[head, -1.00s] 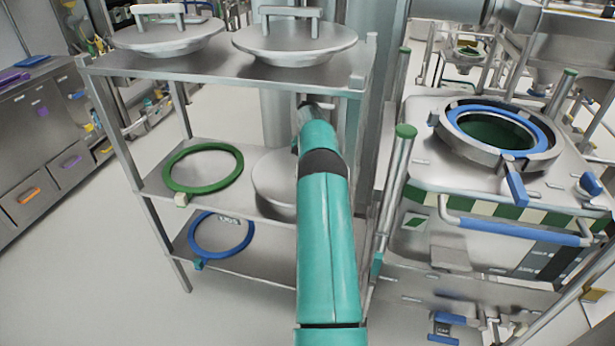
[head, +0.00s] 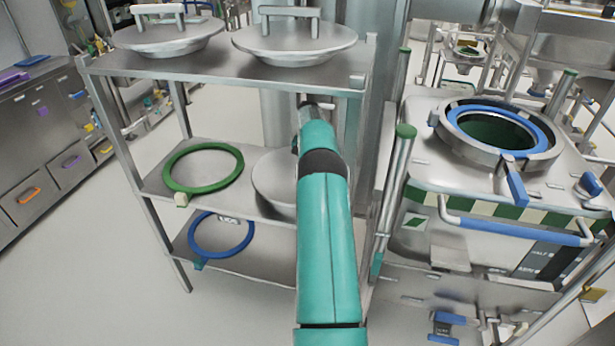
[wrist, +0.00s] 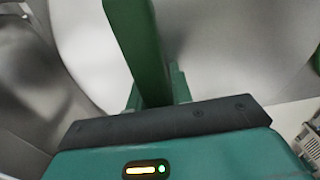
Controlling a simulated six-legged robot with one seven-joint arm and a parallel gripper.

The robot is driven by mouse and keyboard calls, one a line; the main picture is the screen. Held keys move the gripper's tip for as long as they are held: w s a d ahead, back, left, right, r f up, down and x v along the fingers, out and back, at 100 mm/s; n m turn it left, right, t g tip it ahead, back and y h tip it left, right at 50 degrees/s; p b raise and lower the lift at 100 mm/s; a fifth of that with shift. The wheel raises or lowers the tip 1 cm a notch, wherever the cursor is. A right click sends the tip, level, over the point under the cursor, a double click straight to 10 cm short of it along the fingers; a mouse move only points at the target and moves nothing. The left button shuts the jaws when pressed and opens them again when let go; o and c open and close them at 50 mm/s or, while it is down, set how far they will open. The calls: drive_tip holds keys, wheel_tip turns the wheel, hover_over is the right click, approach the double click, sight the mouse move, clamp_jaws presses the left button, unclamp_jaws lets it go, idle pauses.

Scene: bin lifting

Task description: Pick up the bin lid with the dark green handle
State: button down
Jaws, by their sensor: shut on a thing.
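In the wrist view, my gripper (wrist: 158,92) is shut on a dark green handle (wrist: 138,45), which runs up the picture from between the fingers. The grey metal lid (wrist: 220,45) spreads behind the handle. In the head view, the round grey lid (head: 272,185) shows at the middle shelf, to the left of my arm, which hides its right part and its handle. My gripper itself is hidden there. I cannot tell how far the lid is off the shelf.
The metal rack (head: 220,70) carries two grey-handled lids on top. A green ring (head: 233,172) lies on the middle shelf and a blue ring (head: 246,240) below. The upper shelf is close above the lid. A bin with a blue-rimmed opening (head: 545,135) stands right.

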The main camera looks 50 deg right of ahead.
drive_tip(key=shift+r, duration=0.2)
drive_tip(key=shift+r, duration=0.1)
